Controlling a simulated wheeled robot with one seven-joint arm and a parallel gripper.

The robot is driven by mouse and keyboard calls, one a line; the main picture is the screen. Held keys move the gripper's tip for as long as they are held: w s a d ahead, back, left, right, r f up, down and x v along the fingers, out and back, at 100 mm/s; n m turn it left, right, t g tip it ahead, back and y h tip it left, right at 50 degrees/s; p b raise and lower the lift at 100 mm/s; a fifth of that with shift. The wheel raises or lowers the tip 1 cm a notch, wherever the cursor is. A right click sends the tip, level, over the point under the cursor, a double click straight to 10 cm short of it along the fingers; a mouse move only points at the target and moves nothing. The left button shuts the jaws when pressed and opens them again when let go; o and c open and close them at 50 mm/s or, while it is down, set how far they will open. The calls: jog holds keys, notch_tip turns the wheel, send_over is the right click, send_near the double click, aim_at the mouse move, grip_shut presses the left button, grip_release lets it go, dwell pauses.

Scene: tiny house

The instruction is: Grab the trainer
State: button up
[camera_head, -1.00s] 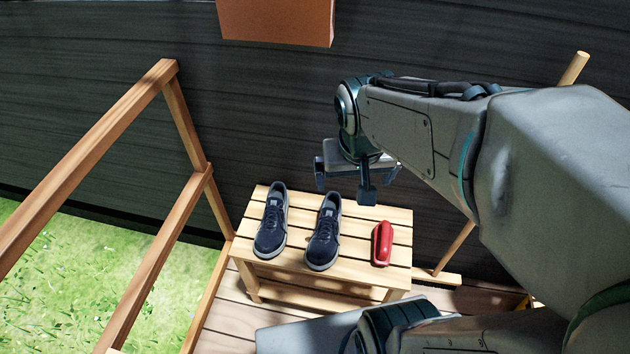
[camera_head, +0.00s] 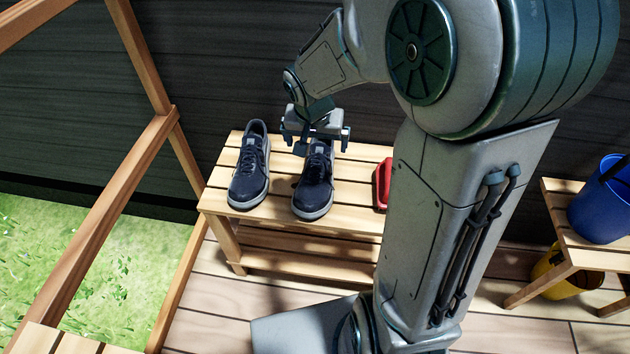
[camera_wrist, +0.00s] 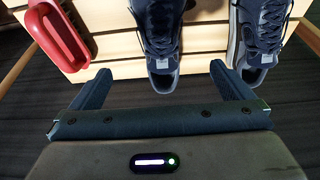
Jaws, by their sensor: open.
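Two dark navy trainers with grey-white soles stand side by side on a slatted wooden bench (camera_head: 222,203). The left trainer (camera_head: 249,172) is clear of my gripper. The right trainer (camera_head: 314,188) has its heel end just under my gripper (camera_head: 315,143), which is open and empty. In the wrist view, one trainer (camera_wrist: 160,45) lies ahead between the two open fingers (camera_wrist: 166,80), its heel towards me. The other trainer (camera_wrist: 262,35) is beyond the right finger. I cannot tell the exact height gap between fingers and shoe.
A red brush-like object (camera_head: 382,185) lies on the bench, partly hidden by my arm; it also shows in the wrist view (camera_wrist: 55,35). A wooden railing (camera_head: 110,180) stands at left, a dark wall behind. A blue bucket (camera_head: 600,205) and a yellow bucket (camera_head: 560,275) are at right.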

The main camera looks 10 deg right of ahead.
jog(key=b, duration=0.4)
send_near(318, 168)
notch_tip(318, 168, down, 3)
jog(key=shift+s+d+r, duration=0.1)
jog(key=shift+r, duration=0.15)
jog(key=b+x, duration=0.2)
jog(key=x, duration=0.3)
jog(key=shift+s+f+b, duration=0.15)
jog(key=shift+f+b, duration=0.1)
jog(key=shift+b, duration=0.15)
jog(key=shift+r, duration=0.1)
jog(key=c, duration=1.2)
